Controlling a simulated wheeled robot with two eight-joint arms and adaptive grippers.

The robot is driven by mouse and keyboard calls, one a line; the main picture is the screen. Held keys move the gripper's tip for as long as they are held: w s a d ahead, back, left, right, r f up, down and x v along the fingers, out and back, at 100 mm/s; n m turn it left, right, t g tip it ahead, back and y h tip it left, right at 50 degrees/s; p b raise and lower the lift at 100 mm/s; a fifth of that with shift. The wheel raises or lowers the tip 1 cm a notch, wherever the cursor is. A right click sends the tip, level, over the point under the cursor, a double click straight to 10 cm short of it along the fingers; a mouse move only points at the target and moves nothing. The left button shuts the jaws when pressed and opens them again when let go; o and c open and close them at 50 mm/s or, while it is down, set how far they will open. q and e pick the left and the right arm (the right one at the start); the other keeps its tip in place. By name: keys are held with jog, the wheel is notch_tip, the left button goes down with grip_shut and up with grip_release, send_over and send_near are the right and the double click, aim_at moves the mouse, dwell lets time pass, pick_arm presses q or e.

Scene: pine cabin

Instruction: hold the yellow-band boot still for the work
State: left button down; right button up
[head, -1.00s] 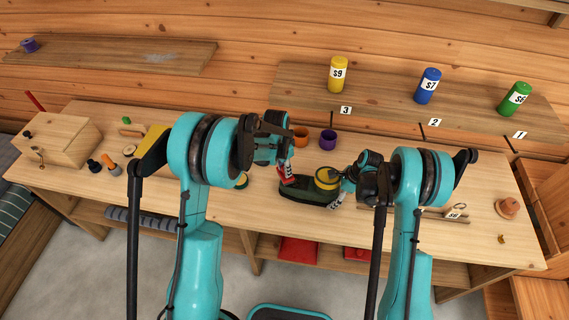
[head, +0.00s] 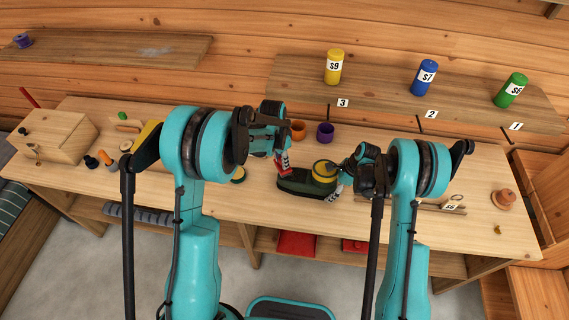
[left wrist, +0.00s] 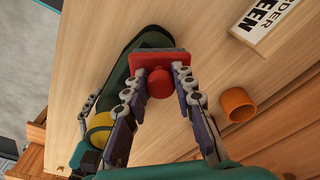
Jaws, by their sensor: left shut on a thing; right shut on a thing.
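The dark green boot (head: 300,187) with its yellow band (head: 323,170) lies on the workbench, its toe to the left. It also shows in the left wrist view (left wrist: 128,62), partly hidden by my left fingers. My right gripper (head: 336,181) is shut on the boot at its yellow-banded end; one of its fingers shows beside the boot in the left wrist view. My left gripper (head: 281,160) is shut on a red tool with a round knob (left wrist: 160,82). The red tool is over the boot's toe end; I cannot tell whether it touches.
An orange cup (head: 298,131) and a purple cup (head: 325,133) stand behind the boot. A yellow can (head: 334,68), a blue can (head: 424,77) and a green can (head: 511,90) stand on the shelf. A wooden box (head: 57,138) is at the bench's left end.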

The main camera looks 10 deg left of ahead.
pick_arm(q)
jog(key=shift+r, duration=2.85)
jog(key=shift+f, duration=0.1)
